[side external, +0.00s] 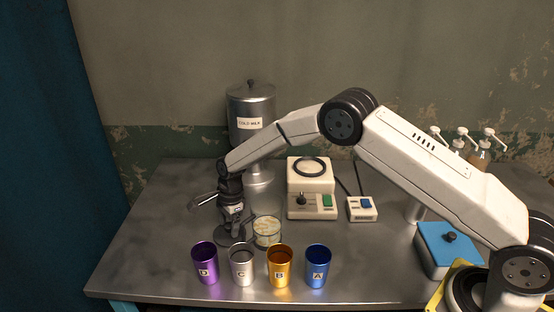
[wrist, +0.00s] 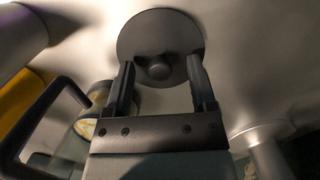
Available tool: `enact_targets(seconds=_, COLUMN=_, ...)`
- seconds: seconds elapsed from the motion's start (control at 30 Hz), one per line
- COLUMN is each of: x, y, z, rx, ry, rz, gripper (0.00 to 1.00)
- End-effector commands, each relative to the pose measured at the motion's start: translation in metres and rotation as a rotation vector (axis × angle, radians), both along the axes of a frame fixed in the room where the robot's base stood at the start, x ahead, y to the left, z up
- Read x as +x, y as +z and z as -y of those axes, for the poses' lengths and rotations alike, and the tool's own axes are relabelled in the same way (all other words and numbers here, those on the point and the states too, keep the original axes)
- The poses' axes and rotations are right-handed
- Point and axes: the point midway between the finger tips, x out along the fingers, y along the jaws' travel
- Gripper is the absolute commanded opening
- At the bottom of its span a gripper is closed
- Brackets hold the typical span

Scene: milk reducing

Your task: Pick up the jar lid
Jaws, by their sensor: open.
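The jar lid (wrist: 160,22) is a flat dark grey disc with a round knob (wrist: 158,68) in its middle, lying on the metal table. In the side view the lid (side external: 222,240) shows as a dark disc under my gripper (side external: 234,223), left of a glass jar (side external: 266,239) with pale contents. My gripper points down over the lid. In the wrist view my gripper (wrist: 161,64) is open, one finger on each side of the knob. Contact between fingers and knob cannot be told.
Purple (side external: 205,264), silver (side external: 242,266), gold (side external: 279,267) and blue (side external: 318,267) cups stand in front. The cold milk dispenser (side external: 251,105) is behind. A hot plate (side external: 310,178), a switch box (side external: 362,209) and a blue-lidded box (side external: 447,245) are to the right.

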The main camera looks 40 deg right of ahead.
Motion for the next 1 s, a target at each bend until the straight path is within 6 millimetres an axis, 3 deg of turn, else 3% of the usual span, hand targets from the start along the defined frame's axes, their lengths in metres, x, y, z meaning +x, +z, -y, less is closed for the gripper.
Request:
enact_targets(seconds=0.2, x=0.0, y=0.0, z=0.0, rx=0.0, ry=0.0, rz=0.0, gripper=0.69)
enact_targets(seconds=0.4, x=0.0, y=0.0, z=0.0, rx=0.0, ry=0.0, rz=0.0, gripper=0.06)
enact_targets(seconds=0.43, x=0.0, y=0.0, z=0.0, rx=0.0, ry=0.0, rz=0.0, gripper=0.0)
enact_targets(seconds=0.8, x=0.0, y=0.002, z=0.0, rx=0.0, ry=0.0, rz=0.001, gripper=0.0)
enact_targets(seconds=1.0, x=0.001, y=0.012, z=0.0, rx=0.0, ry=0.0, rz=0.003, gripper=0.0)
